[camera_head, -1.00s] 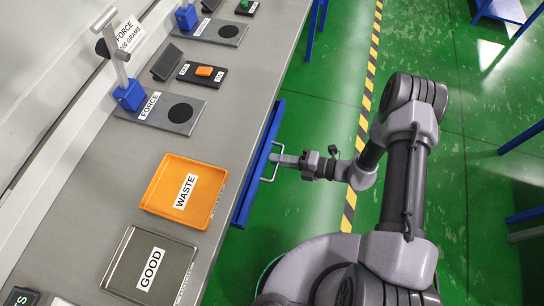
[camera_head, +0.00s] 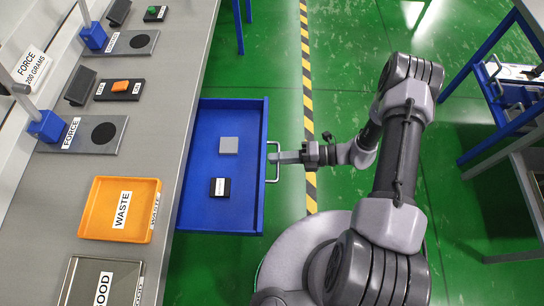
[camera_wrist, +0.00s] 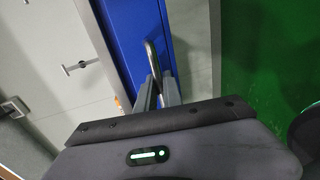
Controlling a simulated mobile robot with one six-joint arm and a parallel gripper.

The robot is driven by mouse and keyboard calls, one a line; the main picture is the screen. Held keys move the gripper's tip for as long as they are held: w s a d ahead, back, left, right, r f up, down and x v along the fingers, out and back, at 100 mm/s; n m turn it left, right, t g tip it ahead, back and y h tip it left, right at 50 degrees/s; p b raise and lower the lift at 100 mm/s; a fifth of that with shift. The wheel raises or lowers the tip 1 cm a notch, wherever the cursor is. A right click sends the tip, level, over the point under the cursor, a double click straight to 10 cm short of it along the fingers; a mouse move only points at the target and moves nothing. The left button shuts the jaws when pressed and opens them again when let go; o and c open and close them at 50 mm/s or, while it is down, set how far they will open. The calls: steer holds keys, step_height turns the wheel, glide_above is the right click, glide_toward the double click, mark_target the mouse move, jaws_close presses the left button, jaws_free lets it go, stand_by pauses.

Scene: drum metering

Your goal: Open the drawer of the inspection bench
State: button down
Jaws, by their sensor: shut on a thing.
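The blue drawer (camera_head: 204,205) of the inspection bench (camera_head: 165,150) is pulled out, and its inside shows in the head view. A grey block (camera_head: 228,145) and a black block with a white label (camera_head: 220,187) lie on its floor, apart from each other. My gripper (camera_head: 277,157) is shut on the metal bar handle (camera_head: 276,174) at the drawer's front. In the wrist view the curved handle (camera_wrist: 152,58) runs between my two fingers (camera_wrist: 157,92), against the blue drawer front (camera_wrist: 135,40).
On the bench top are an orange WASTE tray (camera_head: 93,225), a GOOD tray (camera_head: 123,280) and force stations (camera_head: 84,134). Another blue-framed table (camera_head: 478,140) stands at the right.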

steer(key=shift+d, duration=0.2)
steer(key=c, duration=1.8)
jaws_free()
steer(key=shift+o, duration=0.2)
steer(key=p+v, duration=0.3)
steer(key=v, duration=1.4)
steer(key=shift+s+d, duration=0.15)
steer(key=shift+d, duration=0.05)
